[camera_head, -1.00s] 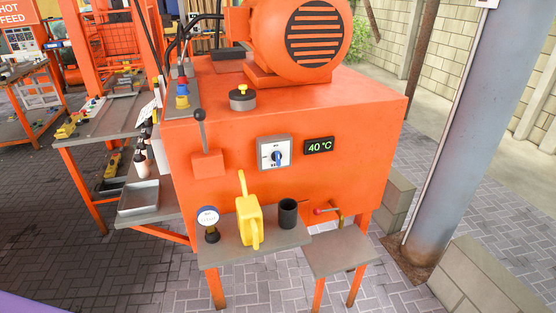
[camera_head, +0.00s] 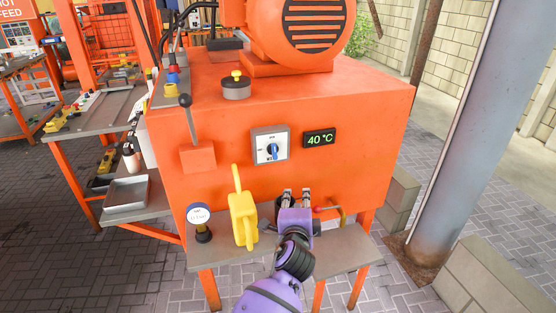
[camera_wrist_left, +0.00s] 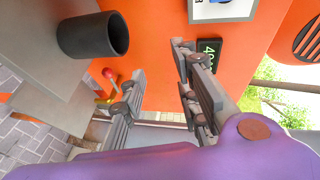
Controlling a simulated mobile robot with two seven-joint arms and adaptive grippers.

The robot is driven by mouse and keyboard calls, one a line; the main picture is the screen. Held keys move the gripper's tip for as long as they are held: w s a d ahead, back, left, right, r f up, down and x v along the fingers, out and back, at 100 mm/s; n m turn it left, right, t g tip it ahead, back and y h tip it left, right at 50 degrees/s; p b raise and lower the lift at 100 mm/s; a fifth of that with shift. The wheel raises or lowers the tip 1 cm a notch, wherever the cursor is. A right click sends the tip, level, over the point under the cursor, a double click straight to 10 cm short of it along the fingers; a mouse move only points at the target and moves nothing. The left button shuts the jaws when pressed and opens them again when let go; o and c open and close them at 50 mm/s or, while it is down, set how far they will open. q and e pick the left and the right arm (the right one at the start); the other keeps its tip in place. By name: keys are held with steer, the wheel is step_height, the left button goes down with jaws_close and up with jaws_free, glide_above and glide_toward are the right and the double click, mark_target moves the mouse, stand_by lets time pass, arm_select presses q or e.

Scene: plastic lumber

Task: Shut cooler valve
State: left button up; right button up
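The valve at the lower right of the orange machine has a lever with a red knob (camera_head: 317,209) and a bent yellow pipe (camera_head: 342,213). In the left wrist view the red knob (camera_wrist_left: 109,73) shows just left of one finger, with a bit of yellow below it. My left gripper (camera_head: 296,193) is in front of the machine's front face, to the left of the knob and apart from it. In the left wrist view the left gripper (camera_wrist_left: 159,62) is open, with nothing between its fingers. My right gripper is not in view.
A black cup (camera_wrist_left: 92,35) stands close by, mostly hidden by my arm in the head view. A yellow can (camera_head: 243,217) and a gauge (camera_head: 199,215) stand left on the grey shelf. A dial switch (camera_head: 270,147) and a 40 °C display (camera_head: 320,139) are above.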

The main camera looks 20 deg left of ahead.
arm_select(q)
steer(key=w+r+m+y, duration=0.3)
steer(key=w+r+m, duration=0.2)
steer(key=r+m, duration=0.15)
steer(key=m+y, duration=0.4)
steer(key=m, duration=0.4)
glide_toward(275, 155)
steer(key=x, duration=0.2)
steer(key=shift+n, duration=0.25)
steer(key=b+x, duration=0.1)
steer(key=x, duration=0.6)
steer(key=shift+c, duration=0.5)
jaws_close()
